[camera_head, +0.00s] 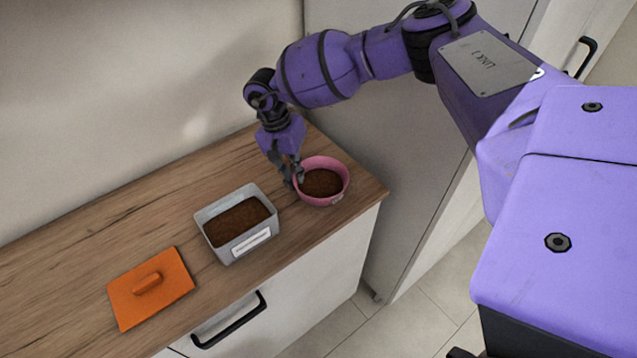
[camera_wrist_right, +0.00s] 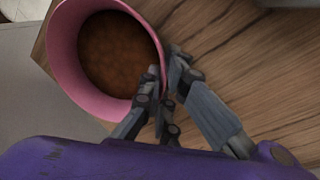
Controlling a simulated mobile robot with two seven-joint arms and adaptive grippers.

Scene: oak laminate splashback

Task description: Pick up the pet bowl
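The pet bowl (camera_head: 341,193) is pink and round, with brown food in it and a small label on its front side. It is at the right end of the wooden counter. In the right wrist view the bowl (camera_wrist_right: 68,58) fills the upper left. My right gripper (camera_head: 294,180) is at the bowl's left rim, pointing down. In the wrist view its fingertips (camera_wrist_right: 168,78) are close together with the rim between them, one finger inside and one outside. I cannot see clear space under the bowl. My left gripper is in neither view.
A grey labelled bin (camera_head: 234,254) of brown food stands just left of the bowl. An orange lid (camera_head: 170,300) with a handle lies further left on the counter (camera_head: 90,235). A wall is behind, and a tall pale cabinet (camera_head: 385,140) stands beyond the counter's right end.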

